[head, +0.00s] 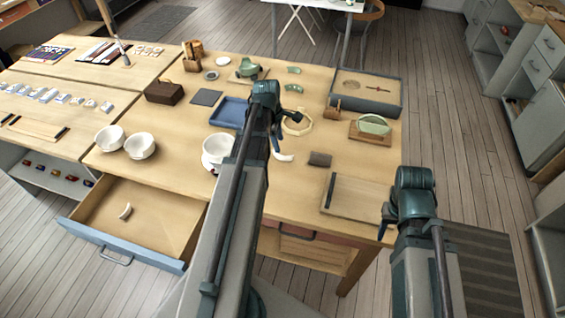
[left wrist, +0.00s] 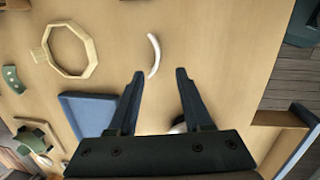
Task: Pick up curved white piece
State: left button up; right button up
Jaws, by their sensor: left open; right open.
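A curved white piece (head: 284,157) lies on the wooden table, just beyond the wrist of my left arm. In the left wrist view the curved white piece (left wrist: 154,55) lies ahead of the fingertips, roughly in line with the gap and apart from them. My left gripper (head: 288,132) is open above the table; its two fingers (left wrist: 160,72) show apart with nothing between the tips. Another curved white piece (head: 125,212) lies in the open drawer. My right gripper (head: 384,226) is open near the table's front right corner.
A white bowl (head: 216,152) stands left of my left arm, with two more bowls further left. A wooden octagonal ring (left wrist: 90,48), a blue tray (left wrist: 84,115) and a dark grey block (head: 320,159) are near. A board (head: 357,195) lies at the front right.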

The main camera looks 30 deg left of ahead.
aim_at(281, 155)
pick_arm(q)
jog(key=shift+w+d+f+b, duration=0.15)
jog(key=shift+f+b, duration=0.45)
jog(key=shift+f, duration=0.3)
jog(key=shift+w+a+f+b, duration=0.1)
jog(key=shift+w+f+b, duration=0.05)
jog(key=shift+f+b, duration=0.6)
pick_arm(e)
jog(key=shift+f, duration=1.75)
pick_arm(q)
jog(key=shift+f, duration=0.2)
pick_arm(e)
jog(key=shift+f, duration=0.1)
pick_arm(q)
jog(key=f+b, duration=0.2)
jog(key=w+f+b, duration=0.1)
jog(key=f+b, duration=0.2)
jog(key=shift+w, duration=0.1)
pick_arm(e)
notch_tip(281, 155, down, 5)
jog(key=shift+r, duration=0.1)
pick_arm(q)
jog(key=shift+r, duration=0.1)
grip_shut()
